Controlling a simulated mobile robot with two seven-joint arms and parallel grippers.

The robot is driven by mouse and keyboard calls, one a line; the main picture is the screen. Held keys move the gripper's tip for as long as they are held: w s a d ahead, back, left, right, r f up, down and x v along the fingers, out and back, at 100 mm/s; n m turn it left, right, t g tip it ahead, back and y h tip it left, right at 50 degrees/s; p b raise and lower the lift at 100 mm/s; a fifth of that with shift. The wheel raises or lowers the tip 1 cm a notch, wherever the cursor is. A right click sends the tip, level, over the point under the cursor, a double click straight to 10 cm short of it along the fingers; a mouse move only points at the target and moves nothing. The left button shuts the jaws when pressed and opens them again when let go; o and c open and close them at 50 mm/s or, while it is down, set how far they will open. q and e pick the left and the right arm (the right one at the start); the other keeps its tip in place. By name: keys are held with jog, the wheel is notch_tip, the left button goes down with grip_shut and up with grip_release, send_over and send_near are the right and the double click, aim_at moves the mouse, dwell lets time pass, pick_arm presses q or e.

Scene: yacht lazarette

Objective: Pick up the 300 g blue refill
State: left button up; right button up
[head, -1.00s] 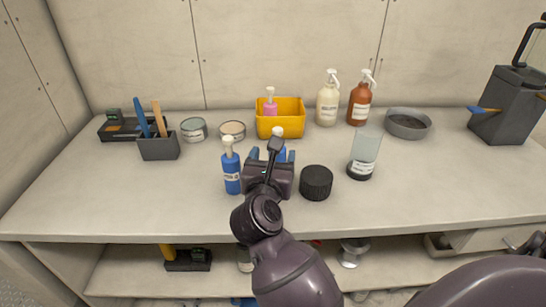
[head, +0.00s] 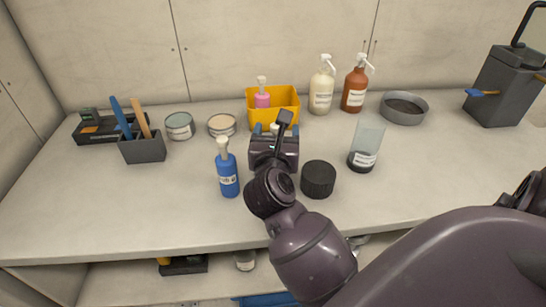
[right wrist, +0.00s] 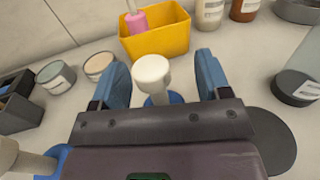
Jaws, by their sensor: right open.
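One blue pump bottle (head: 228,174) with a white top stands upright on the counter, left of my right gripper; its small label is not legible. A second blue bottle with a white top (right wrist: 152,68) stands between the fingers of my right gripper (right wrist: 163,66) in the right wrist view; its blue body (right wrist: 160,99) is mostly hidden. My right gripper (head: 275,129) is open, with a blue finger on either side of this bottle. In the head view the gripper hides most of it. I cannot read which bottle is 300 g. My left gripper is not in view.
A yellow bin (head: 273,103) with a pink bottle (head: 262,100) stands just behind the gripper. Tins (head: 180,126) and a tool holder (head: 143,149) stand left. The front counter is clear.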

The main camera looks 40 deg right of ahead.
jog(key=c, duration=1.3)
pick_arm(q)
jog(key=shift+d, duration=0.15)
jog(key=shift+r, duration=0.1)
pick_arm(e)
jog(key=shift+r, duration=0.1)
